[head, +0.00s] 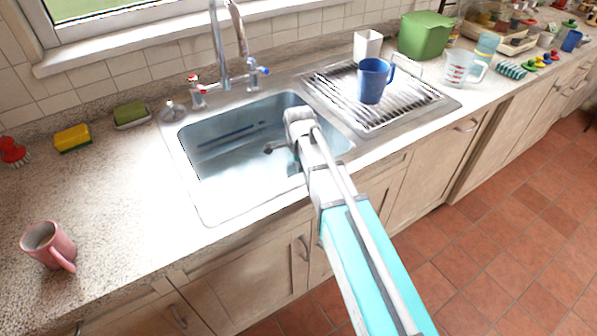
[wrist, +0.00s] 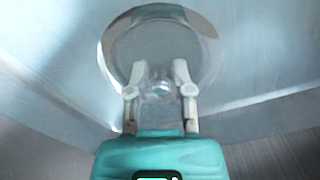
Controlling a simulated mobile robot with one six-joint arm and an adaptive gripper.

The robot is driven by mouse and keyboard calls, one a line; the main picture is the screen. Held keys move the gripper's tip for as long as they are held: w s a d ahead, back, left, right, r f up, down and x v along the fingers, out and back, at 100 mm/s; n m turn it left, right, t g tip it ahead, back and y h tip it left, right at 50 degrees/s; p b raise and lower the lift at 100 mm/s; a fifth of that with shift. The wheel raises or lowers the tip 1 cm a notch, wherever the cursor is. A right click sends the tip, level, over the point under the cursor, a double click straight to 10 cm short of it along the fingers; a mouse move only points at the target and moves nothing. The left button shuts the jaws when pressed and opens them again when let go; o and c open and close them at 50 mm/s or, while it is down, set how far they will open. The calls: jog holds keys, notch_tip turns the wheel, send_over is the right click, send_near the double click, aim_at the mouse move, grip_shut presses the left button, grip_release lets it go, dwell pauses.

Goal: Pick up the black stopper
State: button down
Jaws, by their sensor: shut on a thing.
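My gripper (head: 281,147) reaches down into the sink basin (head: 205,195), and its tip is small in the head view. In the wrist view, my gripper (wrist: 160,72) has its two pale fingers on either side of a small shiny knob. A round grey disc with a paler rim, which I take to be the stopper (wrist: 160,42), lies just beyond the fingertips. In the head view only a small dark bit shows at the fingertips. I cannot tell whether the disc touches the basin floor.
A tap (head: 222,50) with red and blue handles stands behind the basin. A blue mug (head: 373,83) stands on the drainer (head: 420,103) at the right. A pink mug (head: 45,247), a green sponge (head: 131,113) and a yellow sponge (head: 72,138) are on the left counter.

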notch_tip(320, 180, up, 10)
jog(key=p, duration=1)
jog(key=shift+r, duration=0.15)
dwell(0.7)
